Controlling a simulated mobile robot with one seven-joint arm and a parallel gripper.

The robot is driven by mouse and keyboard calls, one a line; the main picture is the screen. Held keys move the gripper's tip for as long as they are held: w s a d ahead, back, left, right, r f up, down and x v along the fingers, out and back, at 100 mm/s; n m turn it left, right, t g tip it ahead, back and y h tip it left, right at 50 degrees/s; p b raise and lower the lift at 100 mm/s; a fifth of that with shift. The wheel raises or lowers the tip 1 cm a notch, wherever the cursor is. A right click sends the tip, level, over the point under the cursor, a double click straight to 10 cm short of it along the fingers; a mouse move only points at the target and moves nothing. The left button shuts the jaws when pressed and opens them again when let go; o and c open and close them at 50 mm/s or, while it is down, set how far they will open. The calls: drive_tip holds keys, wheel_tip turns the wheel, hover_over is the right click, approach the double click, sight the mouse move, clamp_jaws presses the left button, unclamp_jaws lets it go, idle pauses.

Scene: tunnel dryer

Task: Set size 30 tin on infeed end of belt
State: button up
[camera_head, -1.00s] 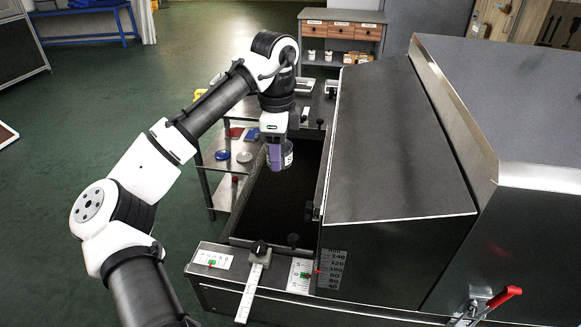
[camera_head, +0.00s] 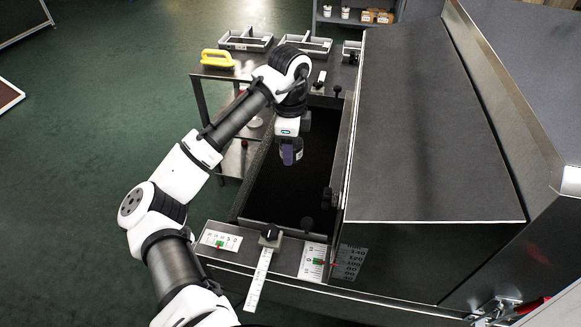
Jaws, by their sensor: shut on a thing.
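My gripper (camera_head: 290,150) hangs over the dark belt (camera_head: 272,195) at the infeed end of the dryer, with its fingers pointing down. It is shut on a small tin (camera_head: 298,147), which is mostly hidden behind the fingers. I cannot read a size mark on the tin. The tin appears above the belt; whether it touches the belt cannot be told.
The sloped dryer hood (camera_head: 425,140) stands close on the right.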

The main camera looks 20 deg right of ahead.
sight(290, 178)
drive_tip(key=shift+f, duration=3.9)
drive_tip(key=shift+f, duration=0.25)
drive_tip(key=o, duration=1)
drive_tip(key=shift+r, duration=0.1)
drive_tip(key=shift+c, duration=0.2)
wheel_tip(290, 178, up, 12)
drive_tip(key=shift+r, duration=0.15)
